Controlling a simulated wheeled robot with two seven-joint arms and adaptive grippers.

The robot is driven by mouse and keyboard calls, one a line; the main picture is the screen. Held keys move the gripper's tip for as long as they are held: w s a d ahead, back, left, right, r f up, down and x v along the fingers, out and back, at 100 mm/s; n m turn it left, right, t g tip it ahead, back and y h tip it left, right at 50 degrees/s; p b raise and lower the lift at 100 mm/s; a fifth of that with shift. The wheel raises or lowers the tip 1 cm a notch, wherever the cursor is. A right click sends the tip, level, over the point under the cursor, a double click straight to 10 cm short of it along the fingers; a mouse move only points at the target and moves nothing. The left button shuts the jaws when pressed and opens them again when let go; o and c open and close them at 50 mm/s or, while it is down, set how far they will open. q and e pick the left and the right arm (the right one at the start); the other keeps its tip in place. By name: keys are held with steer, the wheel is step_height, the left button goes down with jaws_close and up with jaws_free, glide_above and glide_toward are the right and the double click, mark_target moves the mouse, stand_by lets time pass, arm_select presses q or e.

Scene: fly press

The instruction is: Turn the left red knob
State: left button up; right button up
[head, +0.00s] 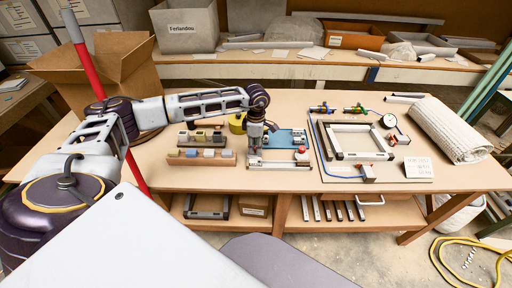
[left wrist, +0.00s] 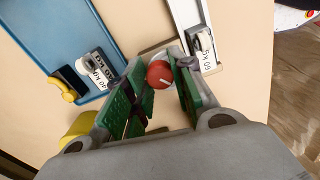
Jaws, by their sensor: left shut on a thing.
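The left red knob (left wrist: 160,74) is a round red knob with a pale line on its face. It sits between the green-padded fingers of my left gripper (left wrist: 157,88), which is shut on it. In the head view my left gripper (head: 254,150) points straight down at the left end of a pale metal bar (head: 280,166) and hides this knob. Another red knob (head: 301,149) shows at the right end of that bar. The bar also shows in the left wrist view (left wrist: 186,18). My right gripper is not in view.
A blue tray (head: 290,135) lies just behind the bar. A wooden block rack (head: 200,159) stands to the left. A board with a metal frame (head: 360,155) and gauge (head: 388,121) stands to the right, with a rolled white mat (head: 450,130) beyond. A yellow item (head: 237,123) is close behind the gripper.

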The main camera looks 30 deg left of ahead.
arm_select(q)
steer(key=shift+m+b, duration=0.4)
steer(key=shift+m, duration=0.7)
steer(key=m+b, duration=0.1)
steer(key=m, duration=0.2)
steer(key=shift+m, duration=0.8)
steer(key=shift+m+b, duration=0.35)
steer(key=shift+m, duration=0.05)
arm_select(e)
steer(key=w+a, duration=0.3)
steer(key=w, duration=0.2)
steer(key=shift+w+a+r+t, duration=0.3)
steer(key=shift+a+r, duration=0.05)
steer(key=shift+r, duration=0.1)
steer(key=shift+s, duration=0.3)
arm_select(q)
steer(key=o, duration=0.8)
steer(key=shift+c, duration=0.2)
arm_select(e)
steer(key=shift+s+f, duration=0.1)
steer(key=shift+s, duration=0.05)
